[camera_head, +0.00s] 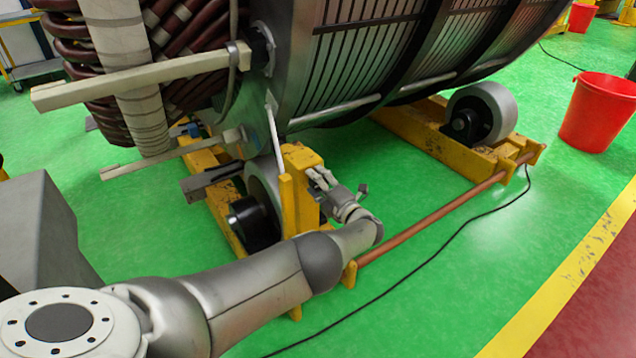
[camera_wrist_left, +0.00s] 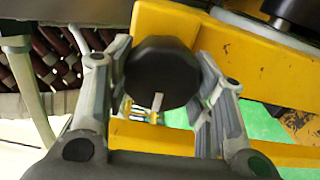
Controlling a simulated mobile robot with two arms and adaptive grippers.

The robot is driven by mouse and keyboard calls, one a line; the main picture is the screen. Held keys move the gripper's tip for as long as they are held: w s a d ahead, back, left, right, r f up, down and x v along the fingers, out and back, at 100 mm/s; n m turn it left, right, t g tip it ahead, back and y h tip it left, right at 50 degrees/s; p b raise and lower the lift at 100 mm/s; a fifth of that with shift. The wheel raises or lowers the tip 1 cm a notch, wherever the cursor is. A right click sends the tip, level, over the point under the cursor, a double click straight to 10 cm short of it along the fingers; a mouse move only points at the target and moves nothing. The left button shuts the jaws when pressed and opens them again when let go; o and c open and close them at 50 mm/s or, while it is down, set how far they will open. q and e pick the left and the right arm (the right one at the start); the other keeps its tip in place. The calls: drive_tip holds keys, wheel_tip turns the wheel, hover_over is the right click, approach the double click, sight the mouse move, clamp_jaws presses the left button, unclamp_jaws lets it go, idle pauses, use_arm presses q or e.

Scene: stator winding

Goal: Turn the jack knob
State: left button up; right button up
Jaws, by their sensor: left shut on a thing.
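The jack knob (camera_wrist_left: 162,75) is a dark, rounded knob with a small light mark on its lower part. It shows in the left wrist view between the two grey fingers of my left gripper (camera_wrist_left: 160,92), which is shut on it. In the head view my left gripper (camera_head: 322,182) reaches to the yellow jack frame (camera_head: 300,200) below the big stator; the knob itself is hidden there. My right gripper is not in view.
The large stator (camera_head: 350,60) rests above yellow roller stands with grey wheels (camera_head: 485,112). A copper-coloured bar (camera_head: 430,222) joins the stands at floor level. A black cable (camera_head: 440,245) lies on the green floor. A red bucket (camera_head: 598,112) stands at the right.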

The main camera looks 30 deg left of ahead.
use_arm(q)
drive_tip(key=shift+s+f+m, duration=0.1)
drive_tip(key=shift+f+m, duration=0.05)
drive_tip(key=shift+m, duration=0.15)
idle(0.4)
drive_tip(key=o, duration=1)
drive_tip(key=shift+o, duration=0.2)
